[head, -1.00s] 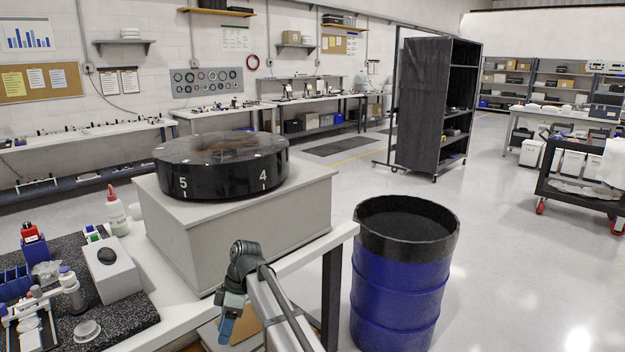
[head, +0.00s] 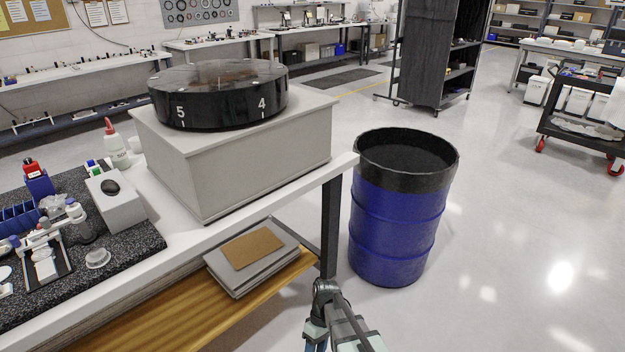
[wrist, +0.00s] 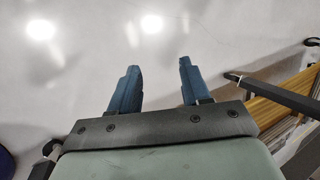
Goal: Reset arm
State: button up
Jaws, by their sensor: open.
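My gripper shows in the wrist view (wrist: 158,84) with its two blue fingers apart and nothing between them. Pale floor lies beyond the fingertips. In the head view my arm's end is at the bottom, in front of the table and low beside its front leg, with the fingers mostly cut off by the frame's lower edge. A round black fixture (head: 218,98) marked 5 and 4 sits on a grey box (head: 255,160) on the table (head: 190,240).
A blue drum (head: 398,230) with a black rim stands right of the table. A wooden lower shelf (head: 150,318) holds stacked boards (head: 250,262). Bottles and small parts lie on a dark speckled mat (head: 125,245). Open floor (head: 520,250) lies to the right.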

jog(key=s+d+f+m, duration=0.3)
jog(key=s+d+f, duration=0.2)
jog(key=s, duration=0.4)
jog(key=s+d+f+m+g+h, duration=0.1)
jog(key=s+d+f+m, duration=0.2)
jog(key=s, duration=0.6)
jog(key=s+d+f+m, duration=0.3)
jog(key=s+d+f, duration=0.4)
jog(key=s+d, duration=0.1)
jog(key=shift+s+g+h, duration=0.3)
jog(key=shift+s+h, duration=0.1)
jog(key=shift+s, duration=0.15)
jog(key=shift+d+r, duration=0.1)
jog(key=shift+c, duration=0.4)
dwell(0.4)
